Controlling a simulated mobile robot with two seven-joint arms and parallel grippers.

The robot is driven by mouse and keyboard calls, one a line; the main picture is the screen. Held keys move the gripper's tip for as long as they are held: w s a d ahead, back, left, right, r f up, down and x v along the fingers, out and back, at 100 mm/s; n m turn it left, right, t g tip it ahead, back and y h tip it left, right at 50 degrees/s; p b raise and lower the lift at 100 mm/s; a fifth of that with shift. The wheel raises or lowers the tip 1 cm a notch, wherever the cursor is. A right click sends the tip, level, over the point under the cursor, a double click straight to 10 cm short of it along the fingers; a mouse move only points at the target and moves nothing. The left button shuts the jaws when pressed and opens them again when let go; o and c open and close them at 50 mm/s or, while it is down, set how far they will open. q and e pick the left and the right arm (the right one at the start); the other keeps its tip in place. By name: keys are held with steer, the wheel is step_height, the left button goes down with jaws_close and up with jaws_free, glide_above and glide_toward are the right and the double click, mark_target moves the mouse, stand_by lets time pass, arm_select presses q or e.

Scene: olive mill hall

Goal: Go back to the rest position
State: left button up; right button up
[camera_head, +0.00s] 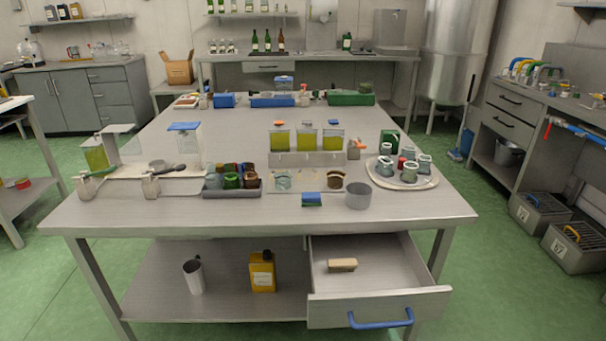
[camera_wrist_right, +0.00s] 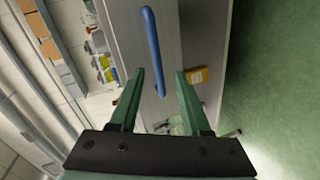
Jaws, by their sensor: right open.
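A tan block (camera_head: 342,265) lies inside the drawer.
The steel worktable (camera_head: 240,215) carries jars, a tray of small bottles and a round tray (camera_head: 408,184) of jars. A metal cup (camera_head: 358,195) stands near its front edge. A yellow canister (camera_head: 262,272) and a metal beaker (camera_head: 194,276) stand on the lower shelf.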

steer(key=s+a+f+m+g+y, duration=0.1)
steer(key=s+a+f+m+g, duration=0.2)
steer(key=s+m, duration=0.35)
steer(key=s+a+f+m+g+y, duration=0.1)
steer(key=s+f+m+g, duration=0.1)
steer(key=s+f+m, duration=0.5)
arm_select(q)
step_height(320, 180, up, 8)
steer(key=s+a+n+y+p, duration=0.1)
steer(key=s+a+p, duration=0.1)
steer(key=p, duration=1.2)
steer(key=shift+s+a+f+g+p, duration=0.15)
steer(key=shift+s+f+g+p, duration=0.1)
steer(key=shift+s+g+p, duration=0.2)
arm_select(e)
steer(key=s+d+r, duration=0.1)
steer(key=r, duration=0.5)
steer(key=s+d+r, duration=0.1)
steer(key=s+r, duration=0.1)
steer(key=r, duration=0.5)
steer(key=shift+s+d, duration=0.15)
steer(key=shift+d, duration=0.2)
